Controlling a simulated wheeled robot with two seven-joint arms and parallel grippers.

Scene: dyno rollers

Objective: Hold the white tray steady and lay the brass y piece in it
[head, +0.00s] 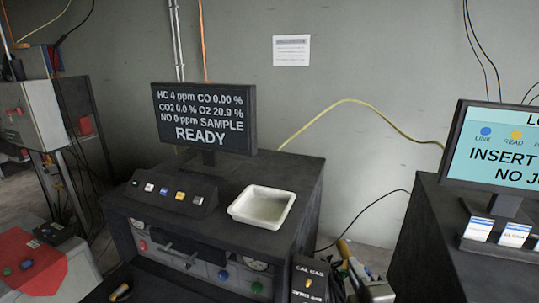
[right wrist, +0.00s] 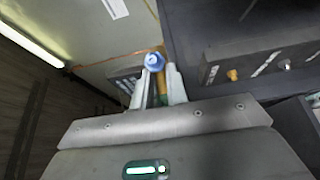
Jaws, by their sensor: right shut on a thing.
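The white tray (head: 235,208) sits upright on the black cabinet top, in front of the READY monitor, and looks empty. My right gripper (head: 347,262) is low at the right of the cabinet, apart from the tray. In the right wrist view its fingers (right wrist: 160,88) are shut on a brass-coloured piece (right wrist: 163,84) with a blue end (right wrist: 153,61); I take it for the brass y piece. Its full shape is hidden by the fingers. My left gripper is not in view, and nothing holds the tray.
The READY monitor (head: 204,116) and a button box (head: 172,193) stand on the cabinet behind and left of the tray. A CAL GAS box (head: 309,280) is near my right gripper. A small brass-coloured thing (head: 120,292) shows at lower left. Another monitor (head: 500,150) stands at right.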

